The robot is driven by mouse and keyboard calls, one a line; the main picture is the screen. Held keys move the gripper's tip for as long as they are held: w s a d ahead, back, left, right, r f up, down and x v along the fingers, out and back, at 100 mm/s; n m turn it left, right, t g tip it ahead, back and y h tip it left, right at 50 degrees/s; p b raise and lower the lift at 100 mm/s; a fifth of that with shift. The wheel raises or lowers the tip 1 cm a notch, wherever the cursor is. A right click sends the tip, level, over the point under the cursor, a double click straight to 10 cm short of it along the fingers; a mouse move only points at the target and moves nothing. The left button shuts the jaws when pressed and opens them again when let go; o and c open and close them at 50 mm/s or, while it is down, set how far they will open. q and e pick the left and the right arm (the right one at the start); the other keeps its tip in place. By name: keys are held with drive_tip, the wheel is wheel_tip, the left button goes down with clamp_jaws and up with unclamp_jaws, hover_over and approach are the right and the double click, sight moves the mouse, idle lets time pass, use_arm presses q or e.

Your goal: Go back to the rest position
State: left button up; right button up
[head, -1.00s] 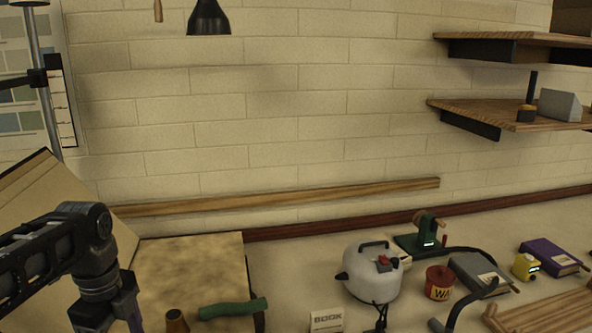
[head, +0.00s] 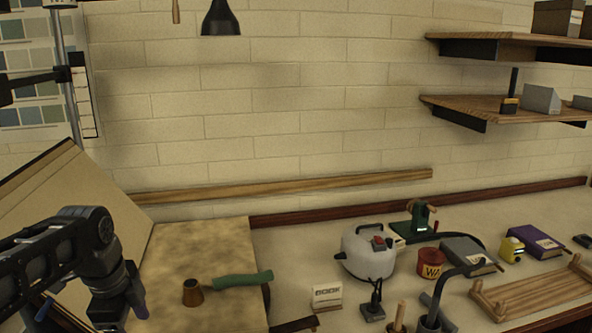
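My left arm comes in from the left edge in the head view. Its gripper (head: 128,308) points down at the lower left, beside the left edge of a tan, mottled board (head: 200,240). Its fingers are dark and small, and I cannot tell whether they are apart or together. My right arm and gripper are not in view.
Shelves (head: 510,108) hang at upper right.

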use_arm(q)
drive_tip(key=w+d+f+n+t+h, duration=0.1)
drive_tip(key=w+d+f+n+t, duration=0.2)
drive_tip(key=w+d+f+n, duration=0.4)
drive_tip(key=s+d+f+n+h, duration=0.1)
drive_tip(key=d+f+n, duration=0.4)
drive_tip(key=f, duration=0.5)
drive_tip(key=d+f+n+h, duration=0.1)
drive_tip(key=d+f+n, duration=0.1)
drive_tip(key=d+f, duration=0.6)
drive_tip(key=s+d+f+n+g, duration=0.1)
drive_tip(key=s+d+f+g, duration=0.1)
drive_tip(key=s+f, duration=0.7)
drive_tip(key=s+d+f+n+g, duration=0.2)
drive_tip(key=s+d+f, duration=0.2)
drive_tip(key=s+f, duration=0.5)
drive_tip(key=s, duration=0.6)
drive_tip(key=shift+s+d+f+g+h, duration=0.25)
drive_tip(key=shift+d+g+h, duration=0.05)
drive_tip(key=shift+d+h, duration=0.1)
